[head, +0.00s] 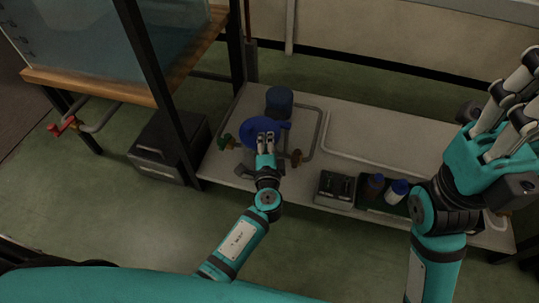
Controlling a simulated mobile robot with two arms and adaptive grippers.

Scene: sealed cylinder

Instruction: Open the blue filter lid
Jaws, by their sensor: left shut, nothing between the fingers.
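The blue filter lid (252,130), a round disc with a tab on its right, sits on the low grey bench. My left gripper (265,137) reaches over the lid's near part, fingers shut and empty. It hides part of the lid and the filter body below. I cannot tell whether the fingers touch the lid.
A dark blue cylinder (279,102) stands just behind the lid. A small control box (335,188) and bottles (397,191) stand at the bench's front. A dark frame post (165,95) rises left.

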